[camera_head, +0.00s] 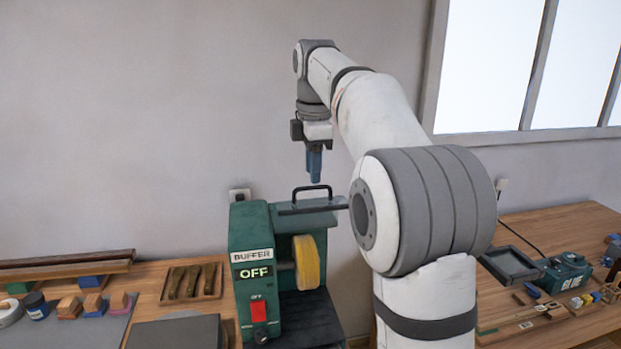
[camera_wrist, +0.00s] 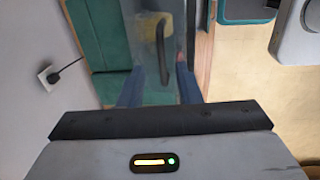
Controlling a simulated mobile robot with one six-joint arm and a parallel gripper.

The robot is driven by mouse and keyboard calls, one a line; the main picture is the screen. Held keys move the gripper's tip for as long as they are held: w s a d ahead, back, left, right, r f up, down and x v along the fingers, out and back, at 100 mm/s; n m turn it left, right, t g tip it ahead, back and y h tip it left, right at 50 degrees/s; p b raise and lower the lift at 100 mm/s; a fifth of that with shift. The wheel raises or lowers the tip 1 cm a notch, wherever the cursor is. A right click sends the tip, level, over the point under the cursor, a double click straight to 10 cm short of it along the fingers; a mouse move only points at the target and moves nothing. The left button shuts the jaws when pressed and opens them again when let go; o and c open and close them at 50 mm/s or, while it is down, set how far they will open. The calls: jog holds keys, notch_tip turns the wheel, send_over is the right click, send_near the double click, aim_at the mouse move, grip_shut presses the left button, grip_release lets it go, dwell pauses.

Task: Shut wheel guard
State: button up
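The green buffer machine (camera_head: 250,232) stands on the bench with OFF on its label. Its yellow wheel (camera_head: 307,262) is uncovered at the front. The wheel guard (camera_head: 300,210) shows nearly edge-on above the wheel, lying about level, with a black handle (camera_head: 312,188) on top. In the wrist view the guard is a see-through panel (camera_wrist: 185,40) with the dark handle (camera_wrist: 164,48) on it. My gripper (camera_head: 315,180) points down just above the handle. In the wrist view its blue fingers are apart, with the handle in line between them; contact cannot be told.
A red switch (camera_head: 258,311) is on the machine's front. A tool tray (camera_head: 192,283) and small blocks (camera_head: 95,303) lie to the left. A dark tray (camera_head: 510,264) and a green BLUE-labelled box (camera_head: 565,272) are on the right bench.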

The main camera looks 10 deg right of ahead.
aim_at(311, 212)
jog(key=shift+a+f, duration=0.1)
jog(key=shift+f, duration=1.25)
jog(key=shift+c, duration=0.4)
grip_shut()
